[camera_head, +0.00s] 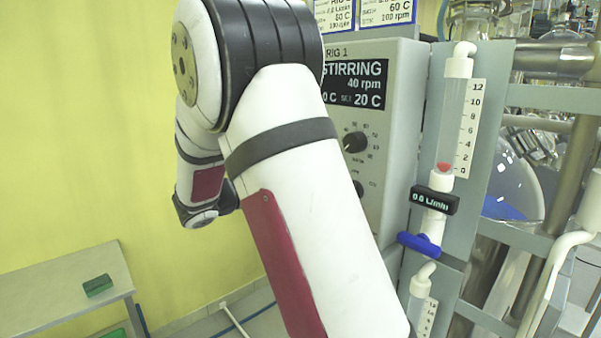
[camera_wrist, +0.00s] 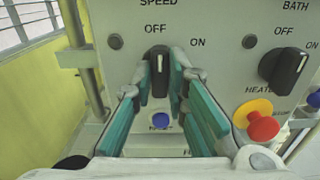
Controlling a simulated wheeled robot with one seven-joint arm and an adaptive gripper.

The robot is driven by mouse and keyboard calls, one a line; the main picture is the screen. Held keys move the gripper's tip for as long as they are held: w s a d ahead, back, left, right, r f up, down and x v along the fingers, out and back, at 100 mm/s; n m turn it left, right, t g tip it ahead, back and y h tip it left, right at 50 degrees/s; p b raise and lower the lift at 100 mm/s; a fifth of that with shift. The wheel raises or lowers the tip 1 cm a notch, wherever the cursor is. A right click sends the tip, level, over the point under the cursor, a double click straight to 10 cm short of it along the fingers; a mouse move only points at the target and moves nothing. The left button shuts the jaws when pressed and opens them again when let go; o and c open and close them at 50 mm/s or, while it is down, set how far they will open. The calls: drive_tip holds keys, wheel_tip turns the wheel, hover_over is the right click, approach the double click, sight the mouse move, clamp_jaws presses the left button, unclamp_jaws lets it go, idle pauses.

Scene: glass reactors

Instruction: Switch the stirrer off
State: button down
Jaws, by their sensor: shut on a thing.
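In the wrist view, the black stirrer switch knob (camera_wrist: 158,85) sits on the grey panel below the words SPEED and OFF, with ON to its upper right. Its white line points nearly straight up, towards OFF. My gripper (camera_wrist: 160,78) is shut on this knob, one teal-padded finger on each side. In the head view, the control box (camera_head: 378,195) has a display (camera_head: 354,84) reading STIRRING, 40 rpm and 20 C. My arm covers part of the box, and my gripper and the switch are hidden there.
In the wrist view, a second black knob (camera_wrist: 285,70) under BATH points to ON. A red and yellow stop button (camera_wrist: 260,122) and a blue button (camera_wrist: 161,121) are below. Glassware and a flow tube (camera_head: 458,115) stand right of the box in the head view.

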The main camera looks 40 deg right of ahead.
idle(0.4)
drive_tip(key=c, duration=1.6)
unclamp_jaws()
drive_tip(key=shift+a, duration=0.1)
drive_tip(key=a, duration=1.2)
drive_tip(key=shift+w, duration=0.35)
drive_tip(key=shift+d, duration=0.1)
